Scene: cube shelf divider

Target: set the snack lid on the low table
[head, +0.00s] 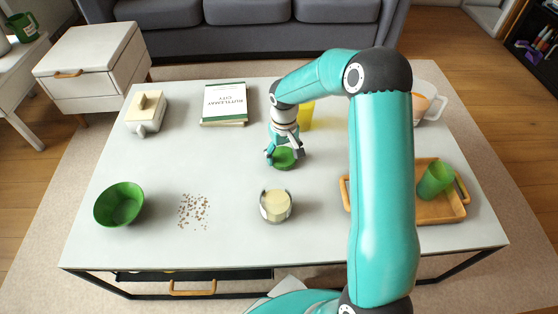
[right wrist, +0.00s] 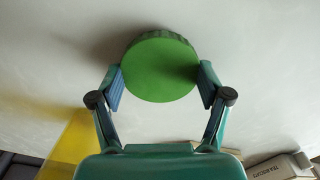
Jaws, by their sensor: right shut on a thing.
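The snack lid (head: 285,158), a round green disc, is at the low table (head: 235,185), near the middle of its top. My right gripper (head: 284,151) is above and around it, shut on it. In the right wrist view the lid (right wrist: 160,68) sits between the two fingertips (right wrist: 160,85), which touch its sides. The lid looks level and at or very close to the tabletop; a small gap underneath cannot be ruled out. A round container (head: 275,205) with a pale cream top stands in front of it. My left gripper is not in view.
A green bowl (head: 119,205) and scattered crumbs (head: 193,211) are at left. A yellow object (head: 306,115) stands close behind the gripper. A wooden tray (head: 440,208) with a green cup (head: 435,180) is at right.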

